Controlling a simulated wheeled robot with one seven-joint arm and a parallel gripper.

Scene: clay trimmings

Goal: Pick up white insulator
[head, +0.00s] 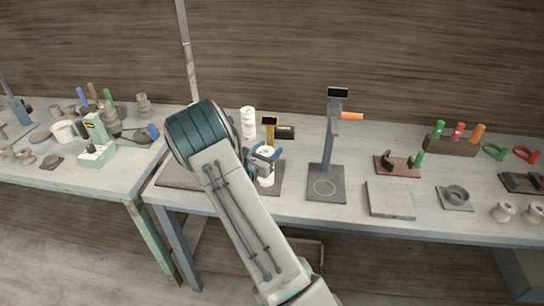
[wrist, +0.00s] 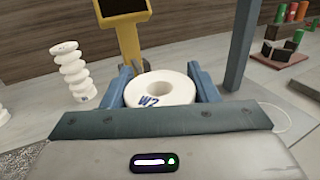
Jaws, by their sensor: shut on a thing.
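The white insulator (wrist: 160,90) is ring-shaped from above, with a dark hole and blue marking on its top. It sits between the two blue fingers of my gripper (wrist: 164,92) in the wrist view. My gripper is shut on it. In the head view the white insulator (head: 266,179) shows just below my gripper (head: 265,157), over the dark mat. I cannot tell whether its base touches the mat. A second white ribbed insulator (head: 248,123) stands upright behind; it also shows at the left in the wrist view (wrist: 75,72).
A yellow stand with a dark display (head: 269,127) is close behind my gripper. A grey stand (head: 327,160) with a flat base rises to the right. A grey slab (head: 389,199) lies further right. Tools and clay pieces crowd the left table (head: 110,177).

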